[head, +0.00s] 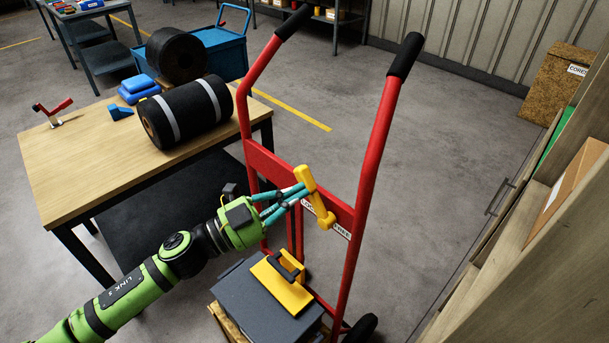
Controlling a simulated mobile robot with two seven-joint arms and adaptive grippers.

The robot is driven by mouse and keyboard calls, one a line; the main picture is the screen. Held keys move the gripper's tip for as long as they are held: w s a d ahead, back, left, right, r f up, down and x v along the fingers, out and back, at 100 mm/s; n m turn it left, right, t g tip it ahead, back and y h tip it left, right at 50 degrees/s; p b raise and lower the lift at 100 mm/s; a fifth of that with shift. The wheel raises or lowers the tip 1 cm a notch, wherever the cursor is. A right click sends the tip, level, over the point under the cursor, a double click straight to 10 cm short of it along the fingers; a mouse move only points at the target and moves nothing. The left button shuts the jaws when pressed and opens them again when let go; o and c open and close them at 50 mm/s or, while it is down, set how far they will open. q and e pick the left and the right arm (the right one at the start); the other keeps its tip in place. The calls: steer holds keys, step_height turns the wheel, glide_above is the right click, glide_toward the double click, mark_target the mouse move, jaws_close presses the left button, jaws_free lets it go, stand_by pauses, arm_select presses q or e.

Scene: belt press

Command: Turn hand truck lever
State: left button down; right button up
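The red hand truck (366,165) stands upright in the middle of the head view, with two black grips on top. Its yellow lever (309,187) sits on the red crossbar, tilted, with its upper end to the left. The lever's lower end lies by a white label on the crossbar. My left gripper (303,191) reaches in from the left, its teal fingertips right at the lever's left side. The fingers converge there, but whether they are shut on the lever or only beside it I cannot tell. My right gripper is out of view.
A grey box (240,301) with a yellow-and-black piece on top sits low on the truck. Shelving (560,240) lines the right edge.

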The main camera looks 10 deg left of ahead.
mark_target(298, 180)
arm_select(q)
steer(key=shift+w+d+f+p, duration=0.2)
steer(key=shift+w+f+p, duration=0.1)
steer(key=shift+w, duration=0.5)
steer(key=shift+w+d+f+p, duration=0.2)
steer(key=shift+w+p, duration=0.15)
steer(key=shift+w, duration=0.5)
steer(key=shift+w+d+f+p, duration=0.2)
steer(key=shift+w+f+p, duration=0.1)
steer(key=shift+w, duration=0.5)
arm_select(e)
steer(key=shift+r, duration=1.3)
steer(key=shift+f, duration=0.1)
